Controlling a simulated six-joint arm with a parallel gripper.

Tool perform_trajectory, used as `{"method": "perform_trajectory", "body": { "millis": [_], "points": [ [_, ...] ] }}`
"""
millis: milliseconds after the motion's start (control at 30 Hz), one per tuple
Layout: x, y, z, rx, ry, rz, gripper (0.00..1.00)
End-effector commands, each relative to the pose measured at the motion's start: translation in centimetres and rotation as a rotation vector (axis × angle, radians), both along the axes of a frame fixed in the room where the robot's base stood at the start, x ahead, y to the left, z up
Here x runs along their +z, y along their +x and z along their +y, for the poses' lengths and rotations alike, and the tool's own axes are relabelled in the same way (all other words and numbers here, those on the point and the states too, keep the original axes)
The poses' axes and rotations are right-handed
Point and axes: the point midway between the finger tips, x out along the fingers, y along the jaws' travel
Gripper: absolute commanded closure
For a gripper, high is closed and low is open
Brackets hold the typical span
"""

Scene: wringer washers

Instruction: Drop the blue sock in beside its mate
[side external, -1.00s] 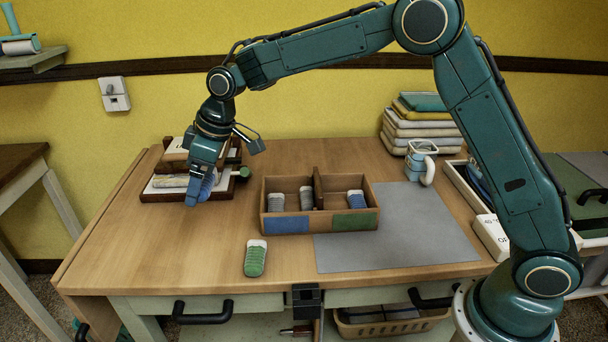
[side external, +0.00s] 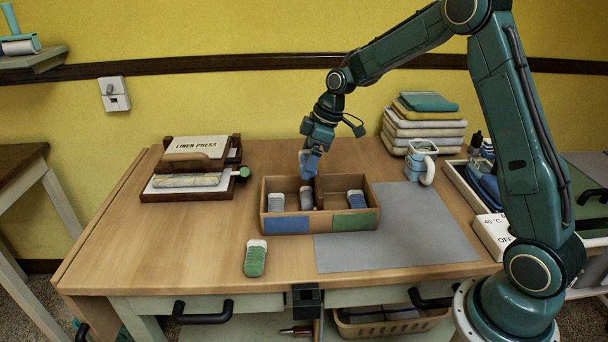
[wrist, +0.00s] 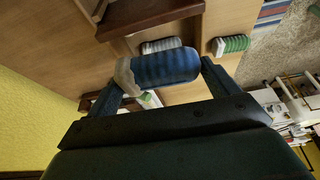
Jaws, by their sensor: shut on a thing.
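My gripper (side external: 309,168) is shut on a blue sock (wrist: 167,67) with a pale cuff. It holds the sock above the back of the wooden box (side external: 264,204), near the divider (side external: 318,190); I cannot tell over which compartment. The box has a blue label (side external: 286,224) on its left half and a green label (side external: 354,222) on its right. In the wrist view the held sock lies crosswise between both fingers.
A green sock (side external: 255,259) lies on the table in front of the box. A linen press (side external: 190,180) stands at the left. A grey mat (side external: 420,240), a mug (side external: 421,162) and folded cloths (side external: 425,125) are at the right. The front left tabletop is clear.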

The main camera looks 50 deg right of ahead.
Motion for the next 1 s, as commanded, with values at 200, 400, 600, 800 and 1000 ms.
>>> {"method": "perform_trajectory", "body": {
  "millis": [200, 400, 600, 800, 1000],
  "points": [
    [-1.0, -3.4, -5.3, -0.01, 0.011, -0.005, 0.35],
    [-1.7, -5.9, -8.3, -0.011, 0.02, -0.016, 0.35],
    [-1.9, -7.1, -9.5, -0.008, 0.025, -0.022, 0.35],
    [-2.0, -7.3, -9.7, -0.008, 0.025, -0.023, 0.35],
    [-2.4, -7.2, -9.7, -0.009, 0.026, -0.022, 0.35]
  ]
}}
